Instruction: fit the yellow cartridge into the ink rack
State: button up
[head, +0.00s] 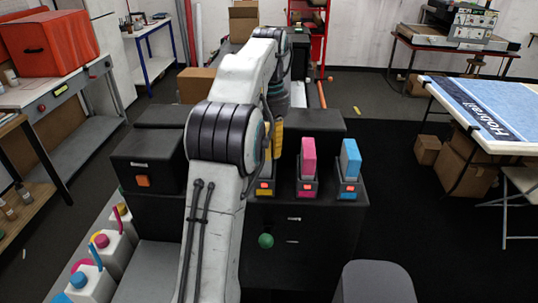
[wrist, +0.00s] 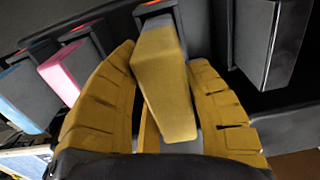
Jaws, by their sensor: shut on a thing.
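The yellow cartridge (wrist: 165,85) lies between the two yellow fingers of my gripper (wrist: 165,58) in the wrist view. My gripper is shut on it. The cartridge's far end is at the dark slot with a red light (wrist: 152,4); how deep it sits cannot be told. In the head view my arm covers most of this spot. A yellow shape (head: 278,138) shows beside the arm, finger or cartridge. Below it is the ink rack's left slot (head: 265,188) with a yellow mark. A pink cartridge (head: 308,158) and a blue cartridge (head: 350,160) stand upright in the other slots.
The rack slots stand on a dark cabinet (head: 310,225). A black box (head: 148,160) with an orange mark is to the left. Ink bottles (head: 100,270) stand at lower left. A grey stool (head: 375,282) is in front. Open floor lies to the right.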

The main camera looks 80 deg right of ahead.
aim_at(269, 132)
jog(key=shift+f, duration=1.75)
jog(key=shift+f, duration=0.1)
jog(key=o, duration=1.2)
jog(key=shift+r+b, duration=0.4)
jog(key=shift+r, duration=2.1)
jog(key=shift+r+p, duration=0.4)
jog(key=shift+r, duration=0.9)
